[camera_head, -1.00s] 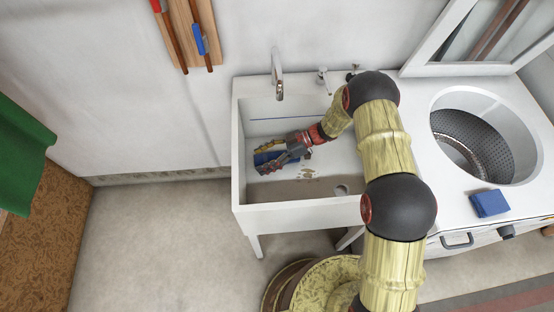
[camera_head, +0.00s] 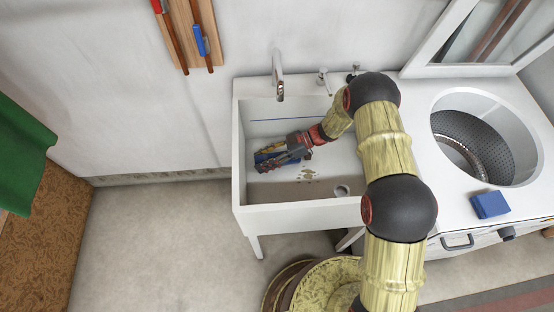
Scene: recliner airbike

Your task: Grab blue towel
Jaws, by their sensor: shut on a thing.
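A blue towel (camera_head: 264,156) lies in the white sink (camera_head: 300,215), toward the left side of the basin. My gripper (camera_head: 266,161) reaches into the basin from the right and is shut on the towel. The fingers cover most of it, so only small blue parts show. Another folded blue thing (camera_head: 490,204) lies on the front of the white washing machine top, apart from my gripper.
The open washing machine drum (camera_head: 470,140) is to the right of the sink, its lid raised behind. A faucet (camera_head: 278,75) stands at the sink's back edge. A green cloth (camera_head: 22,155) hangs at far left. The floor left of the sink is clear.

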